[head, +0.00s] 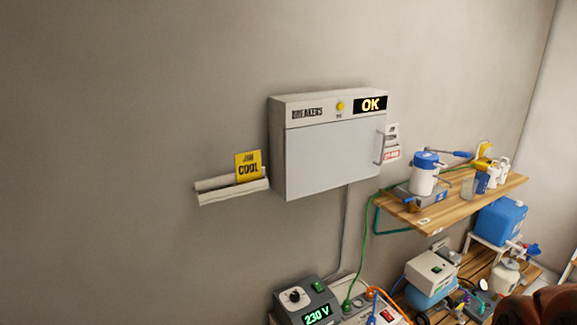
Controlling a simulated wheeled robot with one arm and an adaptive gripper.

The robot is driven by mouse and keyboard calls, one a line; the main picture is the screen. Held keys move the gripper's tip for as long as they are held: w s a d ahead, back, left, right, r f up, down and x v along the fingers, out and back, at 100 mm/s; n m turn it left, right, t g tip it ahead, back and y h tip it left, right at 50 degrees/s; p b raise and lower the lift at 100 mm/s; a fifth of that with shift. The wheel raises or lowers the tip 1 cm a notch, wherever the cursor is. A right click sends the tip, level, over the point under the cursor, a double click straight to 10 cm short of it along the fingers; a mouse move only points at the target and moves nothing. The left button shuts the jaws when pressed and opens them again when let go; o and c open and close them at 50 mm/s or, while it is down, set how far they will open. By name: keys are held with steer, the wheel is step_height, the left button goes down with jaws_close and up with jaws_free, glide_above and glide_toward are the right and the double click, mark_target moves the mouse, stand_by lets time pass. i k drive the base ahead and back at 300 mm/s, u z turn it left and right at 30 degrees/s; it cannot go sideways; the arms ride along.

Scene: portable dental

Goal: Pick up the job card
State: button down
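The job card (248,166) is a yellow card with dark lettering that reads "JOB" (blurred) and "COOL". It stands upright, leaning slightly, in a pale wall ledge (213,194) to the left of the breaker box. Its lower edge is hidden behind the ledge's front lip. My gripper is not in view.
A grey breaker box (325,158) with an "OK" display is on the wall right of the card, close to the ledge. A wooden shelf (438,218) with bottles is at right. A "230 V" unit (308,304) sits below. The wall left of the ledge is clear.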

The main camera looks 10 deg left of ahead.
mark_target(391, 131)
steer(key=z, duration=0.75)
steer(key=i, duration=1.75)
steer(key=u, duration=0.95)
